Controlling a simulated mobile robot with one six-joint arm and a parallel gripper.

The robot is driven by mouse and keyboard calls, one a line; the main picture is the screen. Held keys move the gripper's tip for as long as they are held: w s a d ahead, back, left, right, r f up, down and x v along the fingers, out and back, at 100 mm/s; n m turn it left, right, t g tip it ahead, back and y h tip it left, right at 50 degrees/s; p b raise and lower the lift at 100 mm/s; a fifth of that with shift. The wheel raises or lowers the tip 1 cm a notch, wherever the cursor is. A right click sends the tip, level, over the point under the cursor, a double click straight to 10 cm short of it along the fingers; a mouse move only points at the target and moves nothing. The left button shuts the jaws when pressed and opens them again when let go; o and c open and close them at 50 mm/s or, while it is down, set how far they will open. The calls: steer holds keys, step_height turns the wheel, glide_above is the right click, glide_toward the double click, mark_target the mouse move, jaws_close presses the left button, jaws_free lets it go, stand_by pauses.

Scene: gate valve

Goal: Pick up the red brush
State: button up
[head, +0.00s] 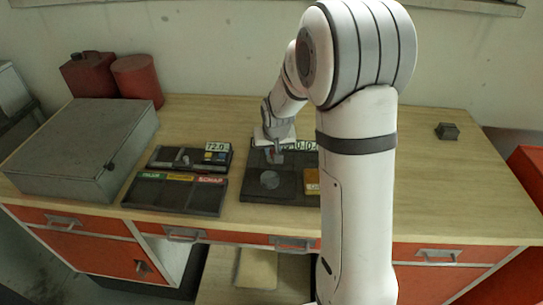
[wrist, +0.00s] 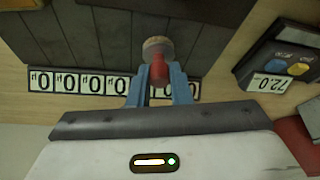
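The red brush (wrist: 158,72) shows in the wrist view as a short red handle with a round tan end (wrist: 157,48). My gripper (wrist: 159,80) has its two blue fingers on either side of the red handle, and I see no clear gap at the tips. It appears shut on the handle. In the head view my gripper (head: 276,148) is low over the back of a dark tray (head: 255,192). The brush is small and blurred there. I cannot tell whether its end touches the tray.
A round grey disc (head: 270,180) and a yellow block (head: 312,182) are on the tray. A dark bin tray (head: 175,195) and a device reading 72.0 (head: 217,153) stand to the left. A grey metal box (head: 85,145) is further left. The table's right side is mostly clear.

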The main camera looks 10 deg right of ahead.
jaws_close()
steer(key=shift+r, duration=0.1)
step_height(320, 180, up, 10)
steer(key=shift+f+b, duration=0.1)
steer(key=shift+b, duration=0.75)
steer(key=shift+c, duration=0.5)
jaws_free()
jaws_close()
